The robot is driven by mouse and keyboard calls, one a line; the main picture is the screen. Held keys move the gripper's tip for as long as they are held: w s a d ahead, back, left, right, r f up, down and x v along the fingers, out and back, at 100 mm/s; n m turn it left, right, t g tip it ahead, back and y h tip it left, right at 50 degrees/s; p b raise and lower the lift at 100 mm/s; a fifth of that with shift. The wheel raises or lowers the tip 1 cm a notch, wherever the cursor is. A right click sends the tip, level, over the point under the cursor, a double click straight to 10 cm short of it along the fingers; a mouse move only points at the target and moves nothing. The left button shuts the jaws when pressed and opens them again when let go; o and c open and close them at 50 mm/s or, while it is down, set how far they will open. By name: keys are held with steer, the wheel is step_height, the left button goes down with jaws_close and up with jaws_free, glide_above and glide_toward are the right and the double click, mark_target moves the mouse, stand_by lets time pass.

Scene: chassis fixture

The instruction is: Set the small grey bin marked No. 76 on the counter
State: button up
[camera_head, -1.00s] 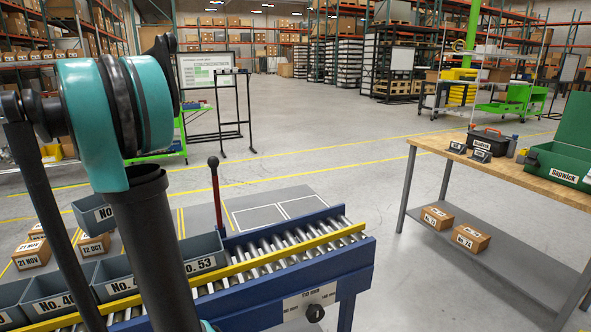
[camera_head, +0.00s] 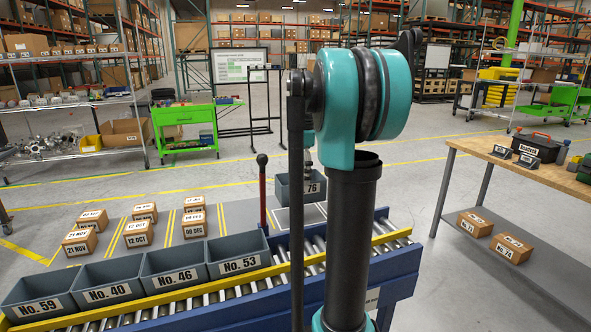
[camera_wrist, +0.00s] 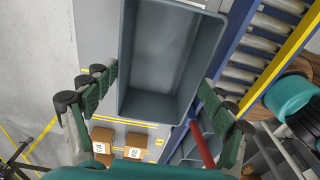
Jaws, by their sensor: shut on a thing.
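The small grey bin marked No. 76 (camera_head: 290,188) hangs in the air beyond the roller conveyor, just right of the red lever, partly hidden by my arm. In the wrist view the bin (camera_wrist: 160,60) looks empty and upright between my green fingers. In the head view my gripper (camera_head: 309,170) shows only in part above the bin, beside my arm. The wooden counter (camera_head: 530,175) stands at the right, apart from the bin.
Grey bins No. 59, 40, 46 and 53 (camera_head: 238,257) line the conveyor (camera_head: 290,285). The red lever (camera_head: 263,195) rises close by the bin. Small cartons (camera_head: 138,234) lie on the floor.

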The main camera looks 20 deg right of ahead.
steer(key=shift+a+f, duration=0.1)
steer(key=shift+f, duration=2)
steer(key=shift+f, duration=0.2)
steer(key=shift+f, duration=1.2)
steer(key=o, duration=1.4)
steer(key=shift+o, duration=0.2)
steer(key=shift+r, duration=4)
